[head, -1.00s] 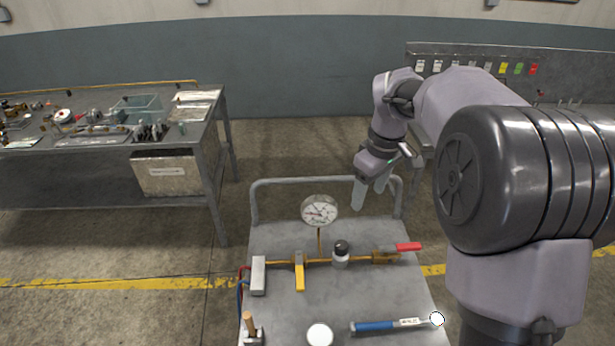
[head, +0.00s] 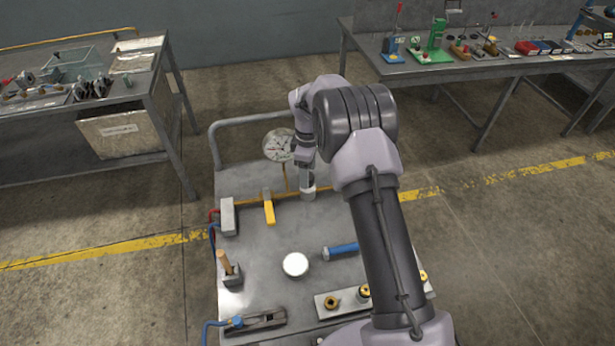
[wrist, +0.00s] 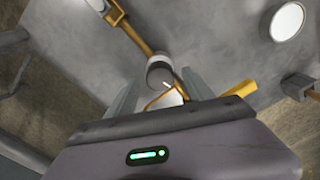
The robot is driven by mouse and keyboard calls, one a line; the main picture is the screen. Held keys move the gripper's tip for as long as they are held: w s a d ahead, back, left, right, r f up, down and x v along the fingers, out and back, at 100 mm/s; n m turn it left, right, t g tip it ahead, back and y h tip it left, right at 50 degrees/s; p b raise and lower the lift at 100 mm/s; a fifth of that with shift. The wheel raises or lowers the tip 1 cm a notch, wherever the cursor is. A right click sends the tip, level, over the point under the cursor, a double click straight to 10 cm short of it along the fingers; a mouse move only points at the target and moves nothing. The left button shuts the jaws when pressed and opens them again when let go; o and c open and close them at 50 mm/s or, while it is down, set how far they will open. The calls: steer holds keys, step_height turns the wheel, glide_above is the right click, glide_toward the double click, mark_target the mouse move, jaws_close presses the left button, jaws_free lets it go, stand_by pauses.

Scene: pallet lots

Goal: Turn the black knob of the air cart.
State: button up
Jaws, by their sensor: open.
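The air cart (head: 250,165) stands in front of me with a brass pipe line across its top. The black knob's grey fitting (head: 308,194) shows below my gripper (head: 306,178) in the head view; the knob itself is hidden there by my gripper. In the wrist view the dark knob (wrist: 159,78) sits on its pale fitting, between the two fingers of my gripper (wrist: 162,80). The fingers are apart, one on each side of the knob. I cannot tell whether either finger touches it.
A round gauge (head: 279,145) stands close left of my gripper. A yellow lever (head: 268,210) is on the same line. A white disc (head: 295,265), a blue-handled tool (head: 341,250) and a wooden-handled tool (head: 225,262) lie nearer. Benches stand behind.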

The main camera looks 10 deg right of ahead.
steer(key=shift+f, duration=0.4)
jaws_close()
